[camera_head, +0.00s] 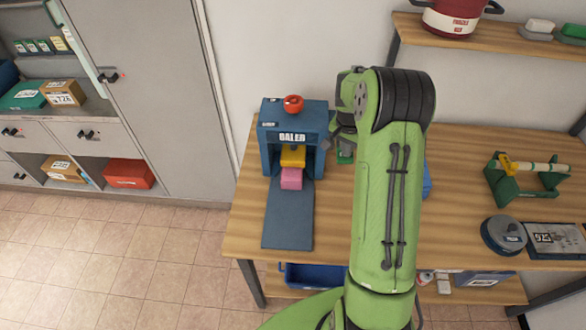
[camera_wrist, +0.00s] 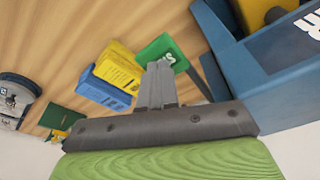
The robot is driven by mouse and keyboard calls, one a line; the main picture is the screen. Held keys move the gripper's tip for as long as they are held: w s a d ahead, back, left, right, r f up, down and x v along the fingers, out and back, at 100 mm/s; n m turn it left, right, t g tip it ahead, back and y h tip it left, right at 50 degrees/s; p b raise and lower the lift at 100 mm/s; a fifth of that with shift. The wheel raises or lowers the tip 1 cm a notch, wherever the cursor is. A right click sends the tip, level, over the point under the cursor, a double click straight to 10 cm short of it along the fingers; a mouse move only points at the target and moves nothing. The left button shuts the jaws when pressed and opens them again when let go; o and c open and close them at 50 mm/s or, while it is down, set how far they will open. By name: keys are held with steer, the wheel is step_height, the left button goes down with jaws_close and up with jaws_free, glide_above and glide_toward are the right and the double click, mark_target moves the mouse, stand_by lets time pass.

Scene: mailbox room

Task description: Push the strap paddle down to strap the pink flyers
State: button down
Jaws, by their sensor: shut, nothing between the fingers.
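The blue baler (camera_head: 265,135) stands on the table with a round red part (camera_head: 293,104) on top. The pink flyers (camera_head: 291,180) lie at its mouth, under or against a yellow block (camera_head: 293,156). I cannot tell for sure which part is the strap paddle. In the wrist view the baler's blue side (camera_wrist: 240,65) is at the right. My gripper (camera_wrist: 160,68) is shut and empty, beside the baler and apart from it.
A green piece (camera_wrist: 162,52), a yellow stack (camera_wrist: 118,66) and a blue stack (camera_wrist: 100,92) lie on the wooden table (camera_head: 240,220) near my gripper. A green roll stand (camera_head: 527,185) and round grey device (camera_head: 503,235) stand right. A shelf (camera_head: 480,40) hangs above.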

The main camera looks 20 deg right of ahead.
steer(key=shift+f, duration=0.25)
steer(key=shift+w+f+b, duration=0.1)
steer(key=shift+f+b, duration=0.4)
steer(key=shift+f, duration=0.15)
steer(key=shift+r, duration=0.2)
steer(key=w+d+p+v, duration=0.1)
steer(key=d+p+v, duration=0.1)
steer(key=p+v, duration=0.5)
steer(key=v, duration=0.4)
steer(key=shift+w+p, duration=0.15)
steer(key=shift+p, duration=0.25)
